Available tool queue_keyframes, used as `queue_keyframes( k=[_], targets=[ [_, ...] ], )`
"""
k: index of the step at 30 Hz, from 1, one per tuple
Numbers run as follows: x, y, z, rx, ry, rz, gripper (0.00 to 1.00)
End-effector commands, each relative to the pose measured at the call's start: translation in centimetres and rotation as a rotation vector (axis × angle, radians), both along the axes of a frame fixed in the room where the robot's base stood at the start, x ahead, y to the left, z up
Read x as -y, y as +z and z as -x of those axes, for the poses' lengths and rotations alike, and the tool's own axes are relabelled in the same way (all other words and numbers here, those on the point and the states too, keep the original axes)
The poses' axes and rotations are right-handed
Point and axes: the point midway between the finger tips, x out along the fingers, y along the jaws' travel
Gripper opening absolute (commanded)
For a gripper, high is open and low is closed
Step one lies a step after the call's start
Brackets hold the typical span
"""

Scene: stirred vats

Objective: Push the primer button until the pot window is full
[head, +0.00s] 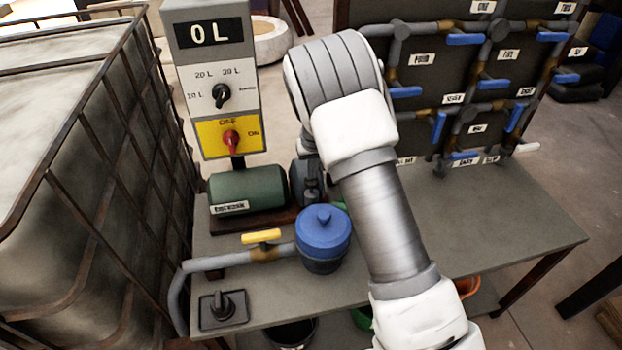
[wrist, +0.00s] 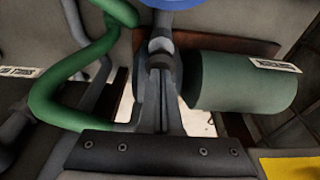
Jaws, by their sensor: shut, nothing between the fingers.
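The pot (head: 322,252) with a blue screw lid stands on the bench, left of my arm. Its window does not show from here. Only an edge of a blue round thing, likely the pot's lid, shows at the top of the wrist view (wrist: 172,4). I cannot make out a primer button in either view. My gripper (wrist: 160,75) is shut and empty in the wrist view, above the pump beside the green motor (wrist: 245,82). In the head view the motor (head: 248,190) lies behind the pot, and my arm hides most of the gripper's surroundings.
A control post (head: 210,75) reads "0 L", with a black selector and a red switch. A yellow-handled valve (head: 261,237) sits on the pipe left of the pot. A caged tank (head: 85,150) stands left. A blue-handled pipe panel (head: 455,90) stands behind. The bench's right side is clear.

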Motion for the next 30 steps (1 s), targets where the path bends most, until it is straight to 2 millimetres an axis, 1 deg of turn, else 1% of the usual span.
queue_keyframes(
  k=[1,11,17,30],
  targets=[
    [0.0,-0.5,0.0,-0.001,0.0,0.0,0.0],
    [-0.1,-2.2,0.0,-0.001,0.0,-0.001,0.0],
    [-0.1,-1.4,0.0,0.0,0.0,-0.002,0.0],
    [0.0,1.6,0.0,0.0,-0.001,-0.001,0.0]
  ],
)
